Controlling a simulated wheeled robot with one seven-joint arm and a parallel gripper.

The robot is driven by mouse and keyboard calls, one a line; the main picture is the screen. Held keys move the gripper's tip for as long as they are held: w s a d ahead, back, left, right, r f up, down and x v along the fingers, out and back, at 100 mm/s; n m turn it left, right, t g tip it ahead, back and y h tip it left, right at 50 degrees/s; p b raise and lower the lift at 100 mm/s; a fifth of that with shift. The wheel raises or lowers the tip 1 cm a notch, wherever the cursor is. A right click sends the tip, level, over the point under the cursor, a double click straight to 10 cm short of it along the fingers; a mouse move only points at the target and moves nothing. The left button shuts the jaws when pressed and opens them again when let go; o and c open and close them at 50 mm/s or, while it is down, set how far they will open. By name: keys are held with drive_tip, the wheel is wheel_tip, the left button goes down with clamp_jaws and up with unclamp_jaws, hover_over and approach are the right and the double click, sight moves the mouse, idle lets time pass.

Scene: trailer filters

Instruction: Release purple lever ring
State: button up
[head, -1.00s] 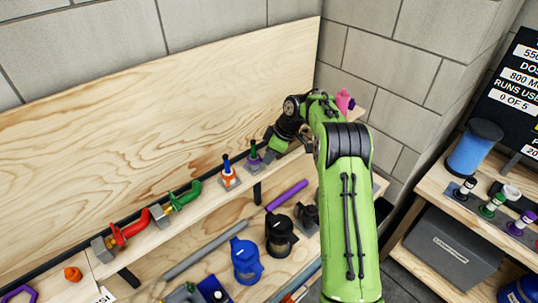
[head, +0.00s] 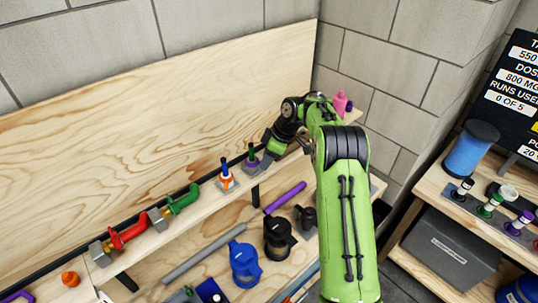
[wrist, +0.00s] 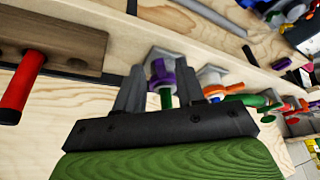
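The purple ring (head: 248,165) sits around the foot of a green upright lever (head: 252,149) on a grey base on the upper shelf. In the wrist view the purple ring (wrist: 160,76) and green lever (wrist: 166,98) show between the fingers. My gripper (head: 264,148) is beside the lever in the head view. In the wrist view my gripper (wrist: 160,82) has its two grey fingers spread apart on either side of the lever and ring. I cannot tell whether either finger touches them.
An orange-collared blue lever (head: 226,178) stands close by to the left. Green (head: 182,199) and red (head: 128,235) valves are farther left. A purple rod (head: 285,197) and black (head: 279,235) and blue (head: 244,263) housings sit lower. A pink item (head: 341,103) is at the right end.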

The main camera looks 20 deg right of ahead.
drive_tip(key=v, duration=1.5)
drive_tip(key=shift+r, duration=0.35)
